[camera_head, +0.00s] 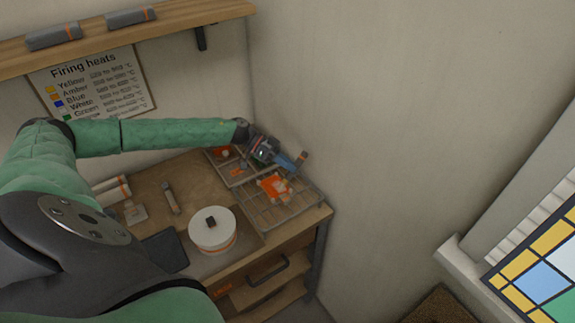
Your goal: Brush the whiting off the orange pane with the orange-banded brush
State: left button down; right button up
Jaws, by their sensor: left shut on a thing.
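The orange pane (274,188) lies on a wire rack at the right of the bench, with pale whiting patches on it. My left gripper (283,160) reaches over the back of the rack, just above and behind the pane. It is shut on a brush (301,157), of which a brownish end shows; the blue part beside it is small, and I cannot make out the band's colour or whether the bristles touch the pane. My right gripper is not in view.
The wire rack (291,209) sits at the bench's right end by the wall. A white round pot (212,231) stands left of it. A handled tool (171,197) and pale rolls (112,191) lie further left. A shelf (160,29) hangs above; an open drawer (268,291) juts below.

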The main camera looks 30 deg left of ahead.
pick_arm(q)
jog(key=w+a, duration=0.2)
jog(key=a, duration=0.4)
jog(key=shift+w+r, duration=0.25)
jog(key=shift+w, duration=0.05)
jog(key=shift+d, duration=0.1)
dwell(0.3)
jog(key=shift+f, duration=0.1)
jog(key=shift+f, duration=0.3)
jog(key=shift+f, duration=0.25)
dwell(0.8)
jog(key=shift+s, duration=0.1)
